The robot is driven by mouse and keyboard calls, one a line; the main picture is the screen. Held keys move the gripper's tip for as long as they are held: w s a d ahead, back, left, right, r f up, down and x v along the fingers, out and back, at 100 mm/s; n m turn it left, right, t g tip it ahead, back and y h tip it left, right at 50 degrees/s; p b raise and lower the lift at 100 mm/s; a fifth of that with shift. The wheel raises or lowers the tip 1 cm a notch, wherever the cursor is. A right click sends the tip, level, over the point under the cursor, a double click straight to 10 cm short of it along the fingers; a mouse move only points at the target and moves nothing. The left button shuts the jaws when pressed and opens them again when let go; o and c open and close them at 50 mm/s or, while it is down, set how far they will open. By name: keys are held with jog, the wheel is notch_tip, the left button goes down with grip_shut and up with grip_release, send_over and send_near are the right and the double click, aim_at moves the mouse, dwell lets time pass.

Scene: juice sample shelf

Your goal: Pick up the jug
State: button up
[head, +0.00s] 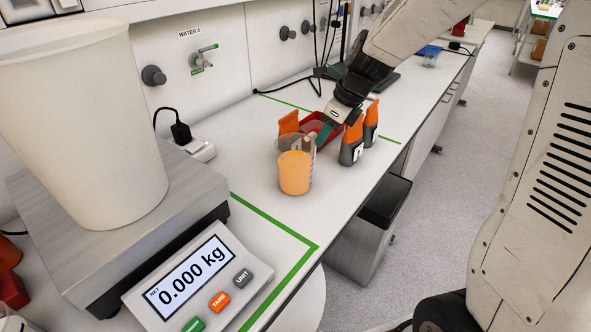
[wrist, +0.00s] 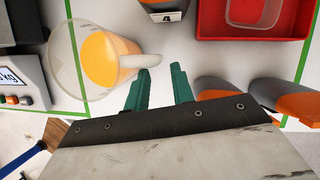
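The jug (head: 295,176) is a clear vessel with orange juice in it, upright on the white bench inside a green taped outline. In the wrist view the jug (wrist: 104,62) is at upper left, with its clear handle reaching right toward my fingers. My gripper (head: 321,134) is beside the handle, on the jug's far right side in the head view. In the wrist view my gripper (wrist: 161,80) has its two green fingers apart with nothing between them. The left fingertip is close to the handle's end; I cannot tell if they touch.
A red tray (head: 309,121) lies behind the jug. Grey bottles with orange tops (head: 351,146) stand close to my gripper's right. A scale (head: 190,283) reading 0.000 kg bears a large white bucket (head: 85,130) at left. A grey bin (head: 370,235) stands below the bench edge.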

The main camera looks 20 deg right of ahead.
jog(key=x, duration=0.4)
jog(key=shift+a+f, duration=0.15)
jog(key=shift+f, duration=0.15)
grip_shut()
jog(key=shift+r, duration=0.15)
jog(key=shift+r, duration=0.55)
jog(key=s+r, duration=0.1)
jog(key=s, duration=0.7)
jog(key=s+r, duration=0.2)
jog(key=s, duration=0.6)
jog(key=shift+a+r, duration=0.15)
jog(key=shift+r, duration=0.2)
